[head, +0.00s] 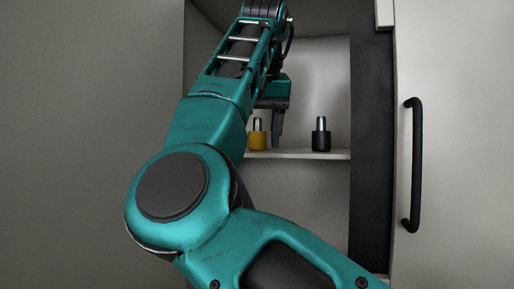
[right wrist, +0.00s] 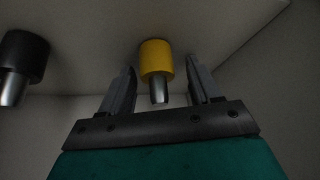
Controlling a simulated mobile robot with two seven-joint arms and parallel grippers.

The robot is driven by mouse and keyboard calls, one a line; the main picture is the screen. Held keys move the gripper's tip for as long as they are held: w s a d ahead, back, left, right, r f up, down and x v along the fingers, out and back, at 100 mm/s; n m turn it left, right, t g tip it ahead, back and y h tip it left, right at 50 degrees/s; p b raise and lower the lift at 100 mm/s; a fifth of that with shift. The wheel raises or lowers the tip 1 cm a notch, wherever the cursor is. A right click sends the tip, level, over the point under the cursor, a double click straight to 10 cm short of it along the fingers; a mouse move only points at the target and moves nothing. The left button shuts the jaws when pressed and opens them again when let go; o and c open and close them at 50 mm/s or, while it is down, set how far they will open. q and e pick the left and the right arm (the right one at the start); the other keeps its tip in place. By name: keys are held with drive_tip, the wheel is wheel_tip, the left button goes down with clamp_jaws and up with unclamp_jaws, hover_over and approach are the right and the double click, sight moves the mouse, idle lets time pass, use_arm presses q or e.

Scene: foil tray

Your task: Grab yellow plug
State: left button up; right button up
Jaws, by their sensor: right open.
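The yellow plug (head: 257,135) stands upright on a shelf inside an open cabinet in the head view. It has a yellow base and a metal tip. In the right wrist view, the yellow plug (right wrist: 156,62) lies between the two fingers of my right gripper (right wrist: 160,88), with a gap on each side. My right gripper (head: 277,128) is open in the head view, just beside the yellow plug, with its arm reaching in from the front. My left gripper is in neither view.
A black plug (head: 321,135) stands on the same shelf (head: 300,154), to the right of the yellow one. It shows at the left in the right wrist view (right wrist: 20,55). The cabinet door (head: 455,150) with a black handle (head: 412,165) is at the right.

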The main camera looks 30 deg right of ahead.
drive_tip(key=shift+s+a+r, duration=0.15)
drive_tip(key=shift+s, duration=0.1)
drive_tip(key=shift+c, duration=0.3)
drive_tip(key=shift+w, duration=0.1)
drive_tip(key=c, duration=1)
drive_tip(key=shift+o, duration=0.2)
